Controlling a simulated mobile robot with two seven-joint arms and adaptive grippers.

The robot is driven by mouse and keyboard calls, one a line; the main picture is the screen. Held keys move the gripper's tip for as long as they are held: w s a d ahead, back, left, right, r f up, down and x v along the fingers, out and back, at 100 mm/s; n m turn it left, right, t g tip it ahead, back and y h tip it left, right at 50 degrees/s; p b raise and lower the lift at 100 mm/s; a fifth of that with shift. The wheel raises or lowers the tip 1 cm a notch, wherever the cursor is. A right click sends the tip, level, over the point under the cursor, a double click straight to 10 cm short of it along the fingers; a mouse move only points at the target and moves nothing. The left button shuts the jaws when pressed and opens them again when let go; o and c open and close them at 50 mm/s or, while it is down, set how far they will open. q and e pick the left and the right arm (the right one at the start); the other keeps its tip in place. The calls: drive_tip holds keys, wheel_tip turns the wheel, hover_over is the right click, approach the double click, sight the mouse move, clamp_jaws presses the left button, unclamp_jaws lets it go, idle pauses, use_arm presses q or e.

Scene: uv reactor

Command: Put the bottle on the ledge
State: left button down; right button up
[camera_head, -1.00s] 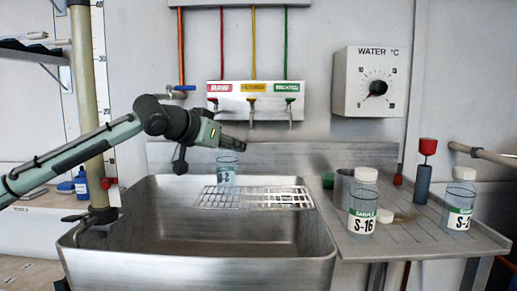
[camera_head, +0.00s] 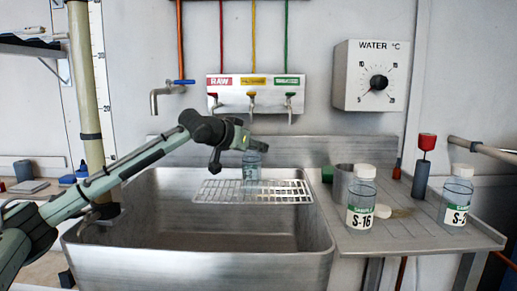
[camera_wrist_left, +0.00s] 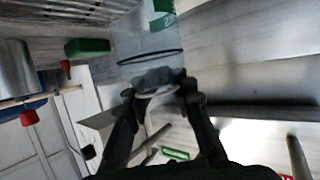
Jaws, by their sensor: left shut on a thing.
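A clear bottle (camera_head: 252,172) hangs from my left gripper (camera_head: 256,147), over the wire rack at the back of the sink. In the left wrist view the gripper fingers (camera_wrist_left: 160,92) close around the bottle's top end; its clear body (camera_wrist_left: 148,42) and green label (camera_wrist_left: 164,16) show beyond them. Whether its base touches the rack is hard to tell. The flat metal ledge (camera_head: 420,236) beside the sink carries two white-capped sample bottles, S-16 (camera_head: 361,200) and one partly readable (camera_head: 457,198). My right gripper is not in view.
A metal cup (camera_head: 343,182), loose white cap (camera_head: 383,211) and red-topped grey post (camera_head: 422,168) stand or lie on the ledge. The wire rack (camera_head: 285,190) spans the sink (camera_head: 200,265). Taps (camera_head: 252,103) hang above. The ledge's front is clear.

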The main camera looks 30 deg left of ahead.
use_arm(q)
drive_tip(key=c, duration=1.3)
unclamp_jaws()
drive_tip(key=shift+s+a+r, duration=0.1)
drive_tip(key=shift+s, duration=0.15)
drive_tip(key=v, duration=0.4)
drive_tip(key=shift+s+r+b, duration=0.1)
drive_tip(key=shift+s+b, duration=0.25)
drive_tip(key=b+v, duration=0.1)
drive_tip(key=v, duration=0.5)
drive_tip(key=shift+s+r, duration=0.3)
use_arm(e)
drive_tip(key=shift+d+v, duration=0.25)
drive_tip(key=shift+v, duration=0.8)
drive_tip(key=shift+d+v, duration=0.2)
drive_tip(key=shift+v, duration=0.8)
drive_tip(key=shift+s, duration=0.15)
